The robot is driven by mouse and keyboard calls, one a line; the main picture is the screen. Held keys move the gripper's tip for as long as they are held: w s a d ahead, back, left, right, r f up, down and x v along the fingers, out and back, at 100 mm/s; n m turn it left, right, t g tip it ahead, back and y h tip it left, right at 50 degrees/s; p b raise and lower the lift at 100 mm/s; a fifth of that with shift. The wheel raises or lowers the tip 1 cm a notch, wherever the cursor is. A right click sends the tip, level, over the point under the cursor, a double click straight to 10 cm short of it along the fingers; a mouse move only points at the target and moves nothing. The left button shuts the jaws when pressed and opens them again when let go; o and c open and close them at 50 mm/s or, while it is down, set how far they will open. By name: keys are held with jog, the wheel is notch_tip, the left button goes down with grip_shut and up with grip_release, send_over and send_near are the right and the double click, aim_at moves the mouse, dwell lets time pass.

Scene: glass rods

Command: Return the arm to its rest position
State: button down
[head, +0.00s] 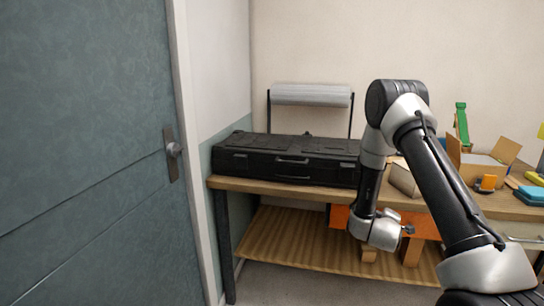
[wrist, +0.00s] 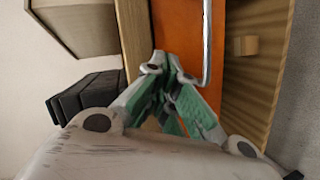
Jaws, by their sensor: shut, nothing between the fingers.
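My arm (head: 440,180) reaches up, bends at a high elbow and comes down in front of the workbench in the head view. The fingers point toward an orange panel (wrist: 180,25) with a metal handle (wrist: 207,45). I cannot tell how far the tips are from it.
A workbench (head: 270,188) bears a black case (head: 290,160), a roll on a stand (head: 310,95), an open cardboard box (head: 485,168) and small items at the right. Below is a slatted shelf (head: 300,240). A grey-green door (head: 85,150) stands at the left.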

jog(key=s+a+f+m+g+y, duration=0.3)
jog(key=s+a+f+g+y, duration=0.15)
jog(key=f, duration=0.35)
jog(key=s+a+r+m+g+y, duration=0.25)
jog(key=s+a+r, duration=0.2)
jog(key=s, duration=0.25)
jog(key=s+a+r+m, duration=0.1)
jog(key=s+r, duration=1.2)
jog(key=r, duration=0.3)
jog(key=s+a+r+m+g, duration=0.1)
jog(key=s+r, duration=1.3)
jog(key=r, duration=0.3)
jog(key=shift+s+r+y, duration=0.15)
jog(key=shift+r+y, duration=0.1)
jog(key=shift+y, duration=0.15)
